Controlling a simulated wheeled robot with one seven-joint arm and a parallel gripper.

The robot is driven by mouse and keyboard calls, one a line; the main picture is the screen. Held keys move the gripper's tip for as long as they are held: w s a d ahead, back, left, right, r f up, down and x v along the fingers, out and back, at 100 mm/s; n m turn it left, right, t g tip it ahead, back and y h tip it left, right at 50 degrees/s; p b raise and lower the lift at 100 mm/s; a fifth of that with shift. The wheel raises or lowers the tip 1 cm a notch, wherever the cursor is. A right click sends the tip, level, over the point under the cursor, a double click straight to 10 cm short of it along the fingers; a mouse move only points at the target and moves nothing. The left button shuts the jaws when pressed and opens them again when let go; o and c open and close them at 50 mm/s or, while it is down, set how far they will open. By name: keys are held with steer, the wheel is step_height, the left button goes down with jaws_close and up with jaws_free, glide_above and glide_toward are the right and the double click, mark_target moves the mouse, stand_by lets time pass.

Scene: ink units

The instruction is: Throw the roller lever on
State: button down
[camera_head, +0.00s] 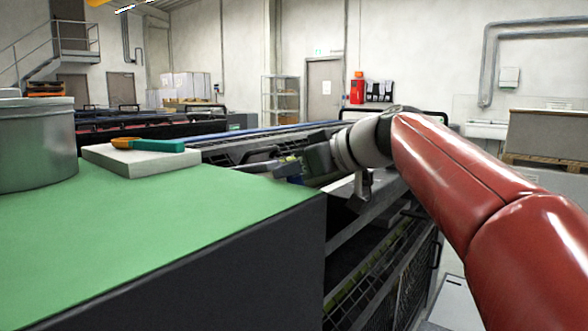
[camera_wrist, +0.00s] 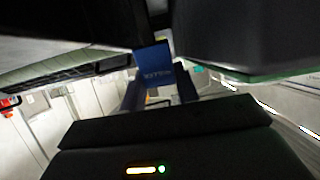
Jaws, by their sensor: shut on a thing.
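My arm reaches in from the right in the head view. My gripper (camera_head: 288,167) is at the side of the machine, just beyond the green-topped unit. In the wrist view my gripper (camera_wrist: 158,90) is shut on a blue piece with pale lettering, which I take to be the roller lever (camera_wrist: 154,62). A small blue part also shows beside the gripper in the head view (camera_head: 295,179). The lever's lower end and pivot are hidden, and its lettering is too blurred to read surely.
The green top (camera_head: 150,235) fills the near left. On it stand a grey tin (camera_head: 35,148) and a pale block (camera_head: 128,162) with a green-and-orange-handled tool (camera_head: 150,145). An open machine frame (camera_head: 375,235) with shelves and mesh lies below my wrist.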

steer(key=b, duration=0.3)
steer(key=s+d+t+y+b, duration=0.1)
steer(key=b, duration=0.2)
steer(key=shift+d+f, duration=0.2)
steer(key=shift+f, duration=0.05)
steer(key=s+d+y+b, duration=0.1)
steer(key=b, duration=0.2)
steer(key=shift+d+r+t, duration=0.1)
steer(key=shift+r+t, duration=0.05)
steer(key=shift+t, duration=0.15)
steer(key=f+b+v, duration=0.1)
steer(key=b+v, duration=0.4)
steer(key=v, duration=0.1)
steer(key=shift+s+d+f, duration=0.2)
steer(key=shift+d, duration=0.1)
steer(key=c, duration=1.3)
jaws_free()
steer(key=shift+d, duration=0.1)
